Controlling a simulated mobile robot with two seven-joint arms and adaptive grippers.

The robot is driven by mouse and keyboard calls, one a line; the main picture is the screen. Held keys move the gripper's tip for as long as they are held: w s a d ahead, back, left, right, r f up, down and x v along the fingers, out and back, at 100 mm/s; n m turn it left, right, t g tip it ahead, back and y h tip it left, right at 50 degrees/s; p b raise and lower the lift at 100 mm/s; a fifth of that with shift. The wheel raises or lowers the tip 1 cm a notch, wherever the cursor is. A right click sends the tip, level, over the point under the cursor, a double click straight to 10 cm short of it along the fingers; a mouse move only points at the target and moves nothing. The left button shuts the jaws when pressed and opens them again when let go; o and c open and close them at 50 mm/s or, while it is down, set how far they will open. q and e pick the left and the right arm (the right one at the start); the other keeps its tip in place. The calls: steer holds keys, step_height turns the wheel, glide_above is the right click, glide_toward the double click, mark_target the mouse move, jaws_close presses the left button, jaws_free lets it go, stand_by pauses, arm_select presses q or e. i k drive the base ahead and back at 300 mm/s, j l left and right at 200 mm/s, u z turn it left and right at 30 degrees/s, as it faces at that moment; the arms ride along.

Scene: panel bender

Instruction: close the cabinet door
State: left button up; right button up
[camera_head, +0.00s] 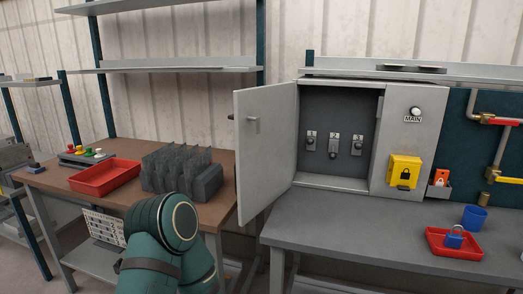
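The grey electrical cabinet (340,179) stands on the grey workbench. Its door (266,140) is hinged on the cabinet's left side and stands wide open, swung out toward the left. Inside, several small switches (333,146) are in a row on the dark back panel. One teal arm of mine shows at the bottom left of the middle, in front of the wooden bench. Neither gripper shows, and nothing is seen touching the door.
A yellow lock box (404,172) is on the panel right of the opening. A red tray (455,243) with a blue padlock (453,236) and a blue cup (474,217) are on the grey bench (350,222). The wooden bench holds another red tray (104,178) and a dark rack (180,170).

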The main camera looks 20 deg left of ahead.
mark_target(263, 168)
steer(key=j+z, duration=0.25)
steer(key=j, duration=0.7)
steer(key=j+z, duration=0.3)
steer(key=j, duration=0.65)
steer(key=j+z, duration=0.25)
steer(key=j, duration=0.7)
steer(key=k, duration=0.05)
